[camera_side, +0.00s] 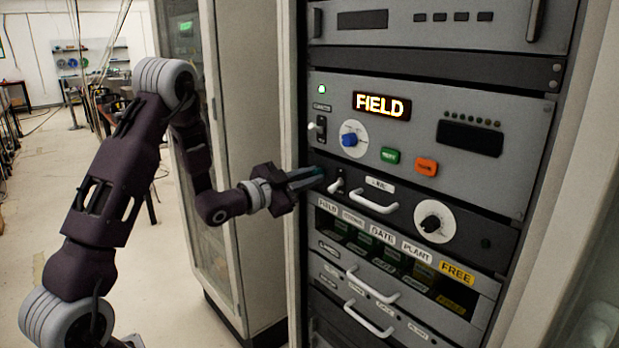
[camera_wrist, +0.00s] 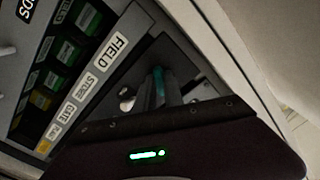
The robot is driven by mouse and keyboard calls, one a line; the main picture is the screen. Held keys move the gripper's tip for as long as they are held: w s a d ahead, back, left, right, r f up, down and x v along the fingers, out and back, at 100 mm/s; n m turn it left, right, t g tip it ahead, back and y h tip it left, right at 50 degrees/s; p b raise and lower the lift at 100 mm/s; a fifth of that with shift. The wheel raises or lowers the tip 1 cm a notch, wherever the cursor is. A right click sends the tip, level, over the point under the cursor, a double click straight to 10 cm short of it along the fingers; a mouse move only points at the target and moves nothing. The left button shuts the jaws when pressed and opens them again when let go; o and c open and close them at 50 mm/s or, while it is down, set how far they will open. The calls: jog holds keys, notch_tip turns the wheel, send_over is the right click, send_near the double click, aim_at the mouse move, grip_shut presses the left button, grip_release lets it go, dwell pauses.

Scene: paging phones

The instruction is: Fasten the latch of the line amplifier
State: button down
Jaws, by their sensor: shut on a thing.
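The line amplifier (camera_side: 400,212) is the black drawer panel in the rack, with a small white label, a white bar handle (camera_side: 374,203) and a white-ringed dial (camera_side: 434,221). Its latch (camera_side: 337,186) is a small light lever at the panel's left end. My gripper (camera_side: 319,176) reaches in from the left, with its fingertips at the latch, shut on it. In the wrist view the fingers (camera_wrist: 159,88) are close together against the dark panel, beside a small shiny metal part (camera_wrist: 127,99). The fingers hide part of the latch, so its exact angle is unclear.
Above is a grey panel with a lit FIELD display (camera_side: 381,105), a blue knob (camera_side: 349,139), and green and orange buttons. Below are labelled slots (camera_side: 382,235) and drawers with white handles (camera_side: 372,285). A tall cabinet (camera_side: 251,130) stands close left of the rack.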

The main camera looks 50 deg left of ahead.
jog(key=n, duration=0.6)
jog(key=shift+f+n, duration=0.1)
jog(key=shift+n, duration=0.2)
dwell(0.5)
jog(key=c, duration=1.4)
grip_release()
jog(key=shift+c, duration=0.2)
jog(key=s, duration=0.7)
